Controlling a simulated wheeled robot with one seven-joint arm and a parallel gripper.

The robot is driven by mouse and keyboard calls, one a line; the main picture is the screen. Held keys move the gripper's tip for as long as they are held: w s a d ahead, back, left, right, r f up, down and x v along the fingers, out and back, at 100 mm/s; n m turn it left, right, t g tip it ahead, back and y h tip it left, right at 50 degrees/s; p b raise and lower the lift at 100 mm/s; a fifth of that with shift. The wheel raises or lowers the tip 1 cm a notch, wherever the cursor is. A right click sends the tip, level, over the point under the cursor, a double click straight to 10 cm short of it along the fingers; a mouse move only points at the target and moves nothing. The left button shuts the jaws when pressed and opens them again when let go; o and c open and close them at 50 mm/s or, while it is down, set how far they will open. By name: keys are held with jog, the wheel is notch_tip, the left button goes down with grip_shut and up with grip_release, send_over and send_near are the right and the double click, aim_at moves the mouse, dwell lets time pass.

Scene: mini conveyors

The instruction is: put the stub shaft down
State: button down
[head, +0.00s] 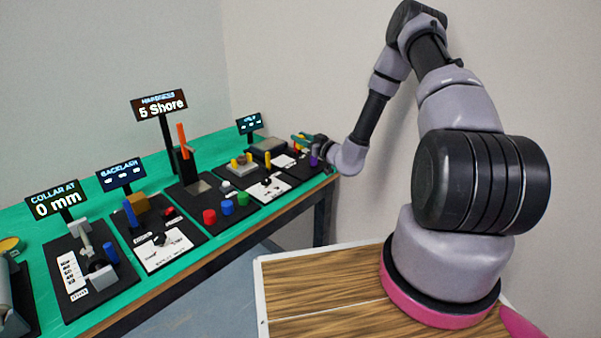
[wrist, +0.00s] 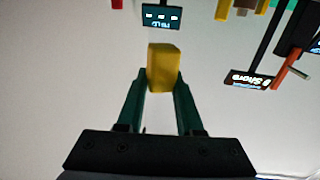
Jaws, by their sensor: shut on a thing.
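My gripper (wrist: 162,88) is shut on a yellow piece, taken as the stub shaft (wrist: 163,66), which sits between the two dark green fingertips in the wrist view. In the head view my gripper (head: 302,138) is at the far right end of the green bench, above the last black board. The held piece is too small there to make out clearly. In the wrist view only pale wall shows directly around the piece, so it is held clear of the bench.
The green bench (head: 222,150) carries several black boards with coloured pegs and signs. A small display (head: 249,124) stands behind my gripper, and a purple peg (head: 314,159) stands below it. A post holds the "5 Shore" sign (head: 159,105).

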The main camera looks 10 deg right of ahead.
aim_at(301, 172)
notch_tip(301, 172, down, 10)
jog(key=shift+r, duration=0.25)
jog(key=shift+f, duration=0.15)
jog(key=c, duration=0.6)
grip_release()
jog(key=shift+f, duration=0.1)
jog(key=shift+o, duration=0.2)
